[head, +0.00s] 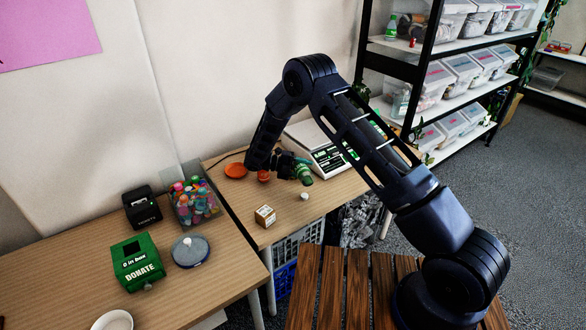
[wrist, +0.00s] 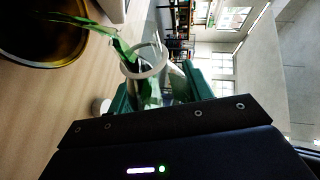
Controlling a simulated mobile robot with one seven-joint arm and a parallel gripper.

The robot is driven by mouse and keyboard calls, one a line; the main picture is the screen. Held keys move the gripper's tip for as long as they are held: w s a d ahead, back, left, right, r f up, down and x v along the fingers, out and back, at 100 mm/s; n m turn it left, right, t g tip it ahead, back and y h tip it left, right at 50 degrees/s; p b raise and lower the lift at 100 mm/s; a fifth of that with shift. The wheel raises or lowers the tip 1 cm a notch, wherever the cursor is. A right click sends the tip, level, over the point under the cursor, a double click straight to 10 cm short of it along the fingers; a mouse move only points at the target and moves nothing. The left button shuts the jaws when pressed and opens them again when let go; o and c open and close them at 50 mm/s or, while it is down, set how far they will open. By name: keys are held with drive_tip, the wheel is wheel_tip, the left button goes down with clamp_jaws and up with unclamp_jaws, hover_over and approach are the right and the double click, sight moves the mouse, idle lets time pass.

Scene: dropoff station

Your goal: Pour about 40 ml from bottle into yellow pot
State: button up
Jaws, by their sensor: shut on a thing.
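My gripper (wrist: 158,90) is shut on a clear bottle (wrist: 150,64) between its green finger pads. The bottle is tipped, and green liquid (wrist: 122,47) streams from its mouth toward a round pot (wrist: 84,44) with a yellow-brown inside, at the upper left of the wrist view. Green liquid also shows across the pot's opening. In the head view my gripper (head: 287,165) is over the right table, and the green bottle (head: 304,174) shows just beside it. The pot cannot be surely picked out in the head view; the arm partly hides that area.
A white scale (head: 325,155) stands behind the bottle. An orange disc (head: 236,170) and a small orange-red thing (head: 264,176) lie left of it. A white cap (head: 304,196) and a wooden cube (head: 265,215) are in front. A clear bin (head: 193,200) stands left.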

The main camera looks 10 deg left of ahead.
drive_tip(key=shift+r, duration=0.2)
idle(1.5)
drive_tip(key=shift+s+d+f+m+t+y, duration=0.1)
drive_tip(key=shift+f+m+t+y, duration=0.15)
drive_tip(key=shift+f+m, duration=0.3)
drive_tip(key=shift+s+d+f+m+t+y, duration=0.15)
drive_tip(key=shift+f+m+y, duration=0.2)
drive_tip(key=shift+f+m, duration=0.2)
drive_tip(key=shift+w+a+r+m, duration=0.15)
drive_tip(key=shift+r+m, duration=0.05)
drive_tip(key=shift+m, duration=0.1)
drive_tip(key=shift+r, duration=0.1)
idle(1.1)
